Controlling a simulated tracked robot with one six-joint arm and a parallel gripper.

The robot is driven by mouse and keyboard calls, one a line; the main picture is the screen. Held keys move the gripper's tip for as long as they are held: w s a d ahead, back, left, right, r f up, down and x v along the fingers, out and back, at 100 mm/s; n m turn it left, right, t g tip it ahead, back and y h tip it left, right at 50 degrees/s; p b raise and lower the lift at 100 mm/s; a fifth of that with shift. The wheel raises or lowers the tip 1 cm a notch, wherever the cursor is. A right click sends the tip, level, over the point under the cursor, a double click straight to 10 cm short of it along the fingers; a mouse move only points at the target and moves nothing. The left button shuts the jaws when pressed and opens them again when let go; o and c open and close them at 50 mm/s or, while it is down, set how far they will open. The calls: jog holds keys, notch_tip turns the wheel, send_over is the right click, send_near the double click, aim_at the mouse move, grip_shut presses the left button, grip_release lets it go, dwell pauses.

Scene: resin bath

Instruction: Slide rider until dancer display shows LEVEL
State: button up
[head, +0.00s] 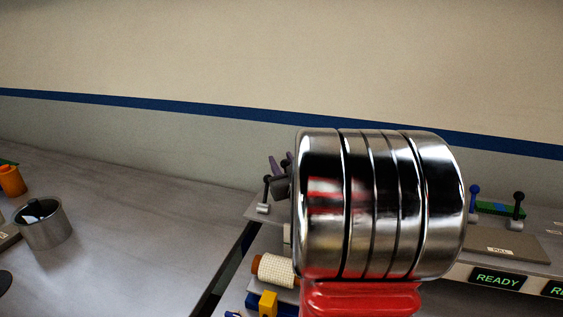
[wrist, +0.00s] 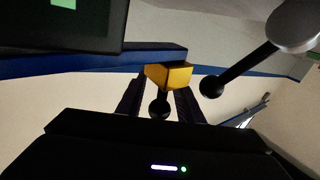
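In the wrist view, which looks upside down, a yellow block (wrist: 168,75), which looks like the rider, sits by a blue bar (wrist: 90,65). A black ball knob (wrist: 160,108) shows below it in the picture. My gripper (wrist: 158,92) has two dark fingers standing apart, one on each side of the knob, with no visible grip on it. A dark display (wrist: 60,28) fills the upper left corner; only a green patch shows, no readable word. In the head view a yellow block (head: 267,303) shows at the bottom edge; I cannot tell if it is the same one.
A black-knobbed lever (wrist: 238,65) stands close right of my fingers in the wrist view. In the head view my chrome arm hides much of the bench. A cream roll (head: 275,270), a READY display (head: 497,278) and a metal cup (head: 45,224) also show.

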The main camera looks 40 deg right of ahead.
grip_shut()
dwell(0.5)
